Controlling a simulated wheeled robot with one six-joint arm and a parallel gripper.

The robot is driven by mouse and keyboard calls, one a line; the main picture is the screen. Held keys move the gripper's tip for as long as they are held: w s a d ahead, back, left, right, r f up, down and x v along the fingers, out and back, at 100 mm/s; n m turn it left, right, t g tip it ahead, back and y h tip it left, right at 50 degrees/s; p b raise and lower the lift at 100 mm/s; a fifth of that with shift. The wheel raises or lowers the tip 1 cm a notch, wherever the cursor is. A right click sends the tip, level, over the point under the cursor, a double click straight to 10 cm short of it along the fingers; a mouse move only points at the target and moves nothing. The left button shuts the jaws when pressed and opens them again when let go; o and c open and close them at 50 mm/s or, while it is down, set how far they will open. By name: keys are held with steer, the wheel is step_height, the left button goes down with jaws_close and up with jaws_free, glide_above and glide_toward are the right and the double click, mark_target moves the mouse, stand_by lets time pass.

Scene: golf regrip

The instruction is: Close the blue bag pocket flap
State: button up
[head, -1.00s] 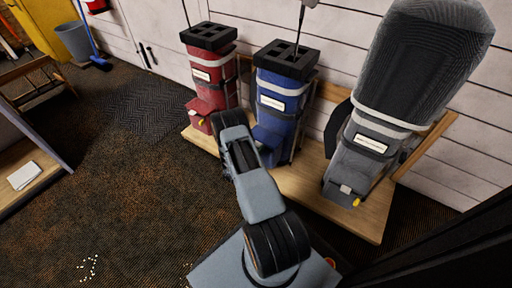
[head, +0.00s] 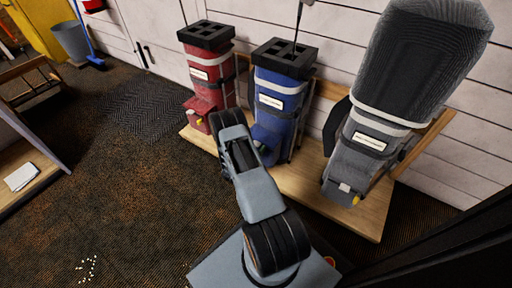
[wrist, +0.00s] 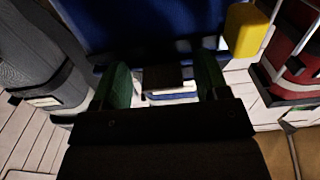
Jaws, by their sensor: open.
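The blue bag (head: 281,85) stands upright between the red and grey bags, with a white label on its front. Its lower pocket (head: 267,133) is partly hidden behind my arm, so I cannot tell how far the flap is open. In the wrist view, blue fabric (wrist: 150,22) fills the top, close beyond my fingertips. A yellow piece (wrist: 247,30) sits to the right of the fingers. My gripper (wrist: 163,80) is open, its two green fingers apart. A dark block shows between them; I cannot tell whether they touch the bag.
The red bag (head: 207,72) stands to the left and the grey bag (head: 372,140) to the right, all on a wooden platform (head: 303,186). A white panelled wall is behind. The carpet (head: 120,190) at left is mostly clear.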

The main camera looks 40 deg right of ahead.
steer(key=shift+a, duration=0.15)
steer(key=shift+a+r, duration=0.1)
steer(key=shift+a, duration=0.2)
steer(key=p+v, duration=0.4)
steer(key=v, duration=0.9)
steer(key=shift+s, duration=0.1)
